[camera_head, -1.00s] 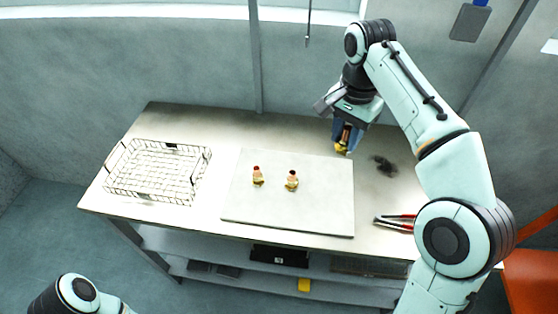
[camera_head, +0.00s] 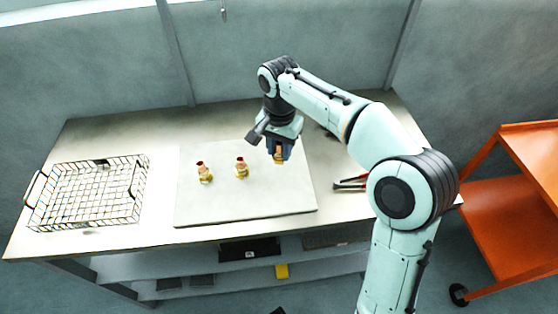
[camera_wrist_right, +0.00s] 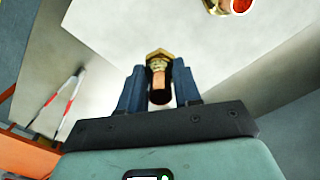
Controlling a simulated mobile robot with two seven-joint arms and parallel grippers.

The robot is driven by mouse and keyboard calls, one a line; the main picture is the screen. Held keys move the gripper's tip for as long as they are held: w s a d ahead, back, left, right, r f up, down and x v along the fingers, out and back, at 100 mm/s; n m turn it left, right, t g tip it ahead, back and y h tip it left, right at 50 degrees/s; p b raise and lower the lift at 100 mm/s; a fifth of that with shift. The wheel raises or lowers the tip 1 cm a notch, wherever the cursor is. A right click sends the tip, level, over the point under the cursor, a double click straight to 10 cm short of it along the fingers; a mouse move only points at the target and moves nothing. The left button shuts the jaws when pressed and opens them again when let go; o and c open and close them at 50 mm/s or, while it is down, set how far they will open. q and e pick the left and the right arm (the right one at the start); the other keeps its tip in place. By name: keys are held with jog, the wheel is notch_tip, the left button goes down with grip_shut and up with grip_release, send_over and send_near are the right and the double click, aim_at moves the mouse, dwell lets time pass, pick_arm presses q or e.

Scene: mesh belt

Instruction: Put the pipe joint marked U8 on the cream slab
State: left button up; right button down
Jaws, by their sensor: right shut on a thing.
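My right gripper (camera_head: 279,150) is shut on a brass-and-copper pipe joint (camera_head: 279,158), which shows between the blue fingers in the right wrist view (camera_wrist_right: 158,72). It is over the right part of the cream slab (camera_head: 245,200); whether the joint touches the slab I cannot tell. Two similar joints stand on the slab, one at left (camera_head: 204,173) and one nearer the middle (camera_head: 241,168). No marking, U8 included, is legible on any joint. My left gripper is not in view.
A wire basket (camera_head: 88,222) stands at the table's left end. Red-handled pliers (camera_head: 350,184) lie right of the slab. An orange cart (camera_head: 500,210) stands to the right. The slab's front strip is bare.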

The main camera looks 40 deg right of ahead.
aim_at(279, 159)
jog(key=shift+f+b, duration=0.4)
jog(key=shift+f, duration=1.75)
jog(key=c, duration=0.8)
grip_release()
jog(key=shift+f, duration=0.15)
notch_tip(279, 159, up, 12)
jog(key=p, duration=0.3)
